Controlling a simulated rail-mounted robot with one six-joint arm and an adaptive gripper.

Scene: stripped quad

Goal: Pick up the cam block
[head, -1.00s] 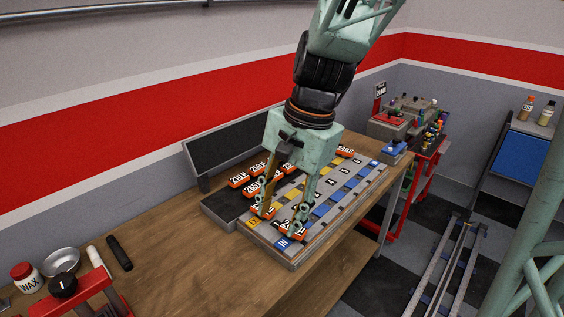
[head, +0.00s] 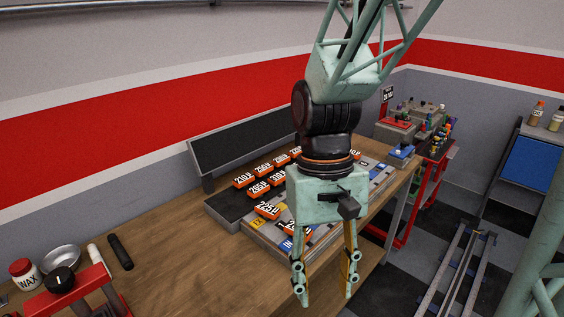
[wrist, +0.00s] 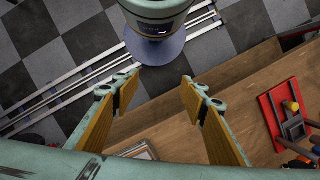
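Several orange blocks with white number labels, one reading 225 (head: 267,210), sit on and around a grey board (head: 258,238) with yellow and blue squares on the bench. Another orange block (head: 294,228) at the board's front is partly hidden behind my gripper. None is marked as the cam block, so I cannot tell which it is. My gripper (head: 326,299) points down in front of the board, fingers spread and empty. The wrist view also shows the open fingers (wrist: 160,86) with nothing between them. My wrist hides much of the board's right part.
The wooden bench (head: 175,265) is clear left of the board. A red fixture (head: 80,298), a wax jar (head: 24,274), a metal bowl (head: 61,259) and a black cylinder (head: 120,252) stand at left. A red cart (head: 432,165) is beyond the bench; metal rails (head: 458,270) lie at right.

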